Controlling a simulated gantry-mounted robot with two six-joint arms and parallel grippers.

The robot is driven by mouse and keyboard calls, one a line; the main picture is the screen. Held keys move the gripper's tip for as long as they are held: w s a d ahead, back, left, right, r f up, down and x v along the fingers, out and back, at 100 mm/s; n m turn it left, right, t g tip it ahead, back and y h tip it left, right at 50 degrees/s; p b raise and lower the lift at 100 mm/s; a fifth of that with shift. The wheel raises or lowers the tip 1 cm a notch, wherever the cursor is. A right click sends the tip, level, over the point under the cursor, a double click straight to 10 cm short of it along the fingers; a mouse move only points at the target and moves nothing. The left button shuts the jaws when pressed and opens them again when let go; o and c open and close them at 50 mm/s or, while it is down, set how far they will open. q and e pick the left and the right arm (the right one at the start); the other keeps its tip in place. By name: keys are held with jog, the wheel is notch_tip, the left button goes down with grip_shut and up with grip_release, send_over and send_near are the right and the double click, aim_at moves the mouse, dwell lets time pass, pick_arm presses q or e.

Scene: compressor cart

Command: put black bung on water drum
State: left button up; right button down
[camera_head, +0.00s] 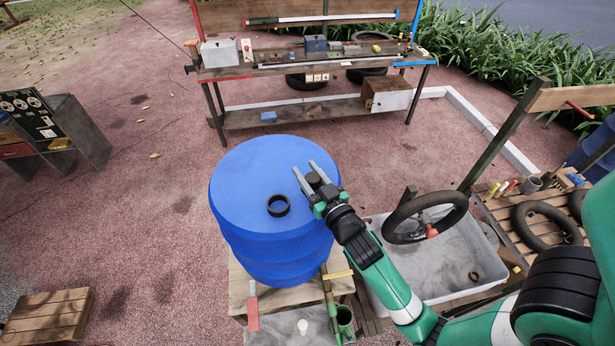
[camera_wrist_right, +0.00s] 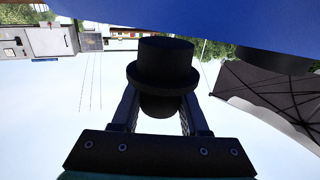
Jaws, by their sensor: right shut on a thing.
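The blue water drum (camera_head: 245,185) stands upright in the middle of the head view. A black ring-shaped opening (camera_head: 278,205) shows on its top. My right gripper (camera_head: 311,179) is over the right part of the drum's top in the head view. It is shut on the black bung (camera_head: 315,180). In the right wrist view the bung (camera_wrist_right: 162,72) sits between the two fingers, with its wide flange and narrower end visible. The blue drum surface (camera_wrist_right: 200,20) fills the upper edge of that view, and the bung appears apart from the opening. My left gripper is not in view.
The drum stands on a wooden stand (camera_head: 240,290). A grey tub (camera_head: 450,260) and a black tyre-like ring (camera_head: 425,217) lie to the right. A workbench (camera_head: 240,72) with tools stands behind. A wooden pallet (camera_head: 48,318) lies front left. Open paving surrounds the drum's left side.

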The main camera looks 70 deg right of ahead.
jog(key=shift+f, duration=0.6)
jog(key=shift+f, duration=0.2)
jog(key=shift+c, duration=2.1)
grip_release()
jog(key=shift+r, duration=0.1)
